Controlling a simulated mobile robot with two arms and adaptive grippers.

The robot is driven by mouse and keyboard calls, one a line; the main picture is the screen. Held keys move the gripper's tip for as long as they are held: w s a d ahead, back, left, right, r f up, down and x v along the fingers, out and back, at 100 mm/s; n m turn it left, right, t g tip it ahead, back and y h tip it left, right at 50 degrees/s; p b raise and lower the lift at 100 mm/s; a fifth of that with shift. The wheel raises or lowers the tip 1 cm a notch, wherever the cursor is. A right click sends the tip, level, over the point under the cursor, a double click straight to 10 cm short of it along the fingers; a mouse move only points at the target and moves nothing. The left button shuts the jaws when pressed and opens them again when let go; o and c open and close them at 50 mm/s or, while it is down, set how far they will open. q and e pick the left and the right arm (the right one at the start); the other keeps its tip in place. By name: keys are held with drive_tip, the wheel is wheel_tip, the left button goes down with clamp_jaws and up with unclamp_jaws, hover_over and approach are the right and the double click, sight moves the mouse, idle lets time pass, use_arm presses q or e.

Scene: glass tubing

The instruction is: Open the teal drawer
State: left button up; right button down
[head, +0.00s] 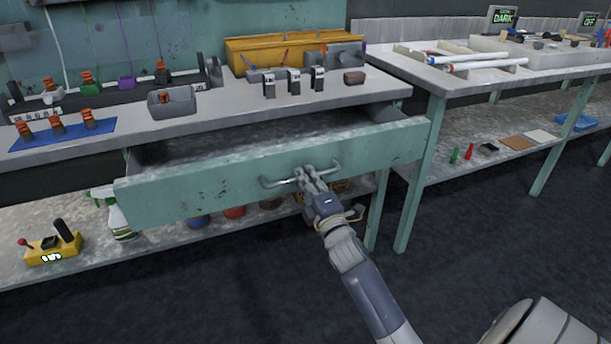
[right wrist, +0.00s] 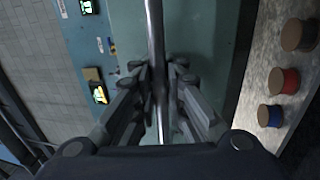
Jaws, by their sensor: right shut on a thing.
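The teal drawer (head: 215,184) is under the grey workbench top in the head view. It stands pulled out, and part of its dark inside shows behind the front panel. A metal bar handle (head: 275,183) is fixed across its front. My right gripper (head: 308,178) is shut on that handle. In the right wrist view the handle (right wrist: 154,30) runs down between the two fingers of the gripper (right wrist: 160,80), in front of the teal panel. What lies deep in the drawer is hidden. My left gripper is not in view.
A lower shelf (head: 160,250) holds a spray bottle (head: 112,212), a yellow box with a red knob (head: 52,248) and several round things. The bench top (head: 225,106) carries a grey bin and small black-and-white devices. A second table (head: 455,80) stands at right. The dark floor in front is clear.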

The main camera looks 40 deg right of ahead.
drive_tip(key=c, duration=1.7)
unclamp_jaws()
drive_tip(key=shift+o, duration=0.2)
drive_tip(key=v, duration=1.2)
